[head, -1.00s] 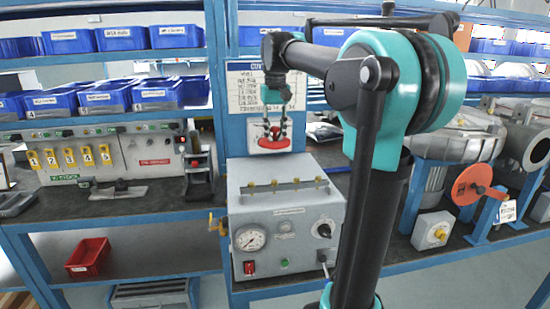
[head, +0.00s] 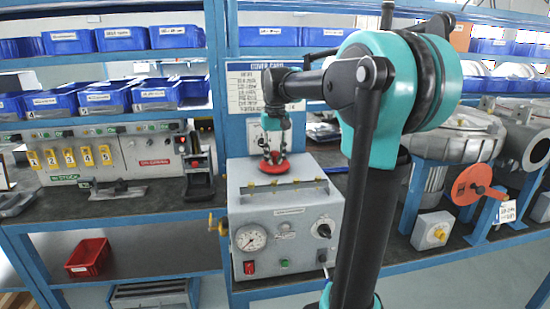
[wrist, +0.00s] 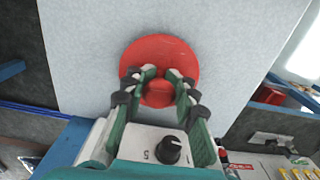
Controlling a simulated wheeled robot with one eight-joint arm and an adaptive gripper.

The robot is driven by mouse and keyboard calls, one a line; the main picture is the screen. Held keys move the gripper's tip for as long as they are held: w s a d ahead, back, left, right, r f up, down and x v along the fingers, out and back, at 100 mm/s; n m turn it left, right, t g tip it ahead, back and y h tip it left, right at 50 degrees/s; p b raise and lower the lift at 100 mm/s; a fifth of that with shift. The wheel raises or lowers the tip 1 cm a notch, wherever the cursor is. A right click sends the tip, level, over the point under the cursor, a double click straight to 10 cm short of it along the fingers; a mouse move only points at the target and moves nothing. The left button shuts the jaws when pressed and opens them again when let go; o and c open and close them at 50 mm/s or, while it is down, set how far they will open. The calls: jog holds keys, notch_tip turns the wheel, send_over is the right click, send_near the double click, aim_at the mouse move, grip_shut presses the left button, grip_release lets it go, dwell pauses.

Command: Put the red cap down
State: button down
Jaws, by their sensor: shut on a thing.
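The red cap (head: 273,167) is a round disc with a raised knob in its middle. My gripper (head: 272,157) is shut on that knob from above, and the cap hangs level under the fingers. In the head view the cap shows against the back part of the top of the grey gauge box (head: 330,212); I cannot tell whether it touches. In the wrist view the cap (wrist: 185,58) lies past my fingertips (wrist: 162,79), one finger on each side of the knob, with a pale flat surface behind it.
Several yellow fittings (head: 296,182) stand along the box top, just in front of the cap. A sign board (head: 240,98) is behind my gripper. A black-and-grey stand (head: 198,175) is to the left. A red bin (head: 87,257) sits on the lower shelf.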

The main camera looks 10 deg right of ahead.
aim_at(275, 152)
jog(key=shift+f, duration=0.25)
jog(key=c, duration=1.2)
grip_release()
jog(key=shift+r, duration=0.1)
notch_tip(275, 152, up, 12)
jog(key=shift+r, duration=0.25)
